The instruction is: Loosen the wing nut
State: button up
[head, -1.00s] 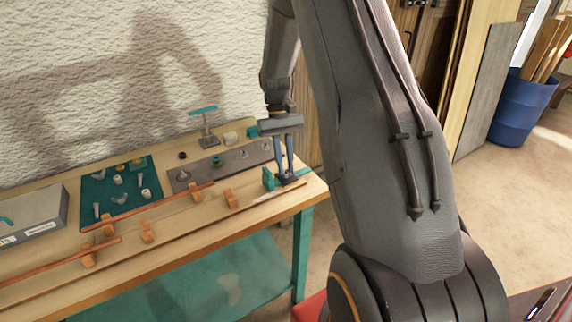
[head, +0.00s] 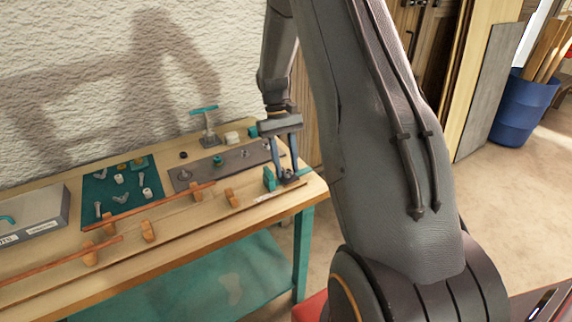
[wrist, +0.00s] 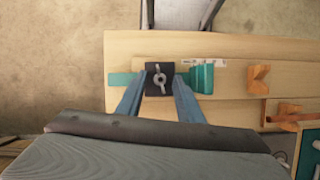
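The wing nut (wrist: 159,80) is a small grey two-winged piece on a dark square block in the wrist view. Its wings run roughly up and down the picture. The block sits on a teal bar, beside a teal jaw (wrist: 202,78) at the bench's end. My gripper (wrist: 161,88) is open, with one blue finger on each side of the nut. Gaps show between the fingers and the nut; I cannot tell the tips' height. In the head view my gripper (head: 286,176) is at the bench's right end, and its fingers largely hide the nut.
Orange-brown laths (head: 150,206) rest in wooden blocks along the workbench (head: 190,228). A grey plate (head: 208,172) with studs, a teal mat (head: 107,196) with small parts and a grey box (head: 35,218) lie behind and left. Open floor lies beyond the bench's right end.

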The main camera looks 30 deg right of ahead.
jog(key=b+v, duration=0.2)
jog(key=v, duration=0.5)
jog(key=shift+w+r, duration=0.2)
jog(key=shift+r, duration=0.15)
dwell(0.4)
